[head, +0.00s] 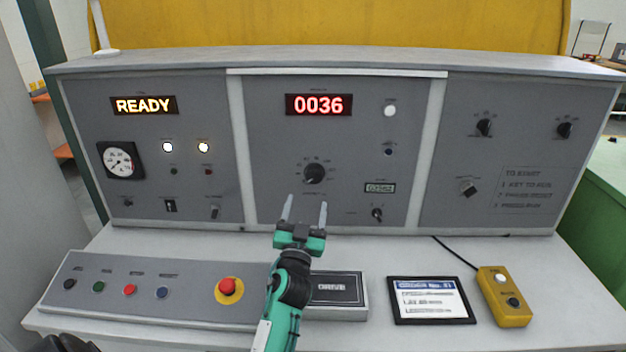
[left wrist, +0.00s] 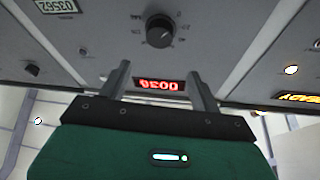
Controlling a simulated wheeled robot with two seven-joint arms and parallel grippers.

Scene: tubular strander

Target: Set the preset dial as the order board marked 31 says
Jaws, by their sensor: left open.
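The preset dial (head: 314,174) is a black knob with a marked scale on the middle panel, below a red display (head: 318,104) reading 0036. The dial also shows in the left wrist view (left wrist: 160,31), which is upside down. My left gripper (head: 305,208) is open and empty, its fingers pointing up at the panel just below the dial and apart from it. The order board (head: 432,299) is a black-framed sheet lying on the desk, headed with an order number that looks like 31. Its smaller lines are too blurred to read. My right gripper is not in view.
A READY display (head: 144,105), a gauge (head: 121,160) and lit lamps are on the left panel. A button console (head: 185,290) with a red mushroom button (head: 228,287) and a yellow pendant box (head: 503,296) stand on the desk. Small knobs flank the dial's lower right.

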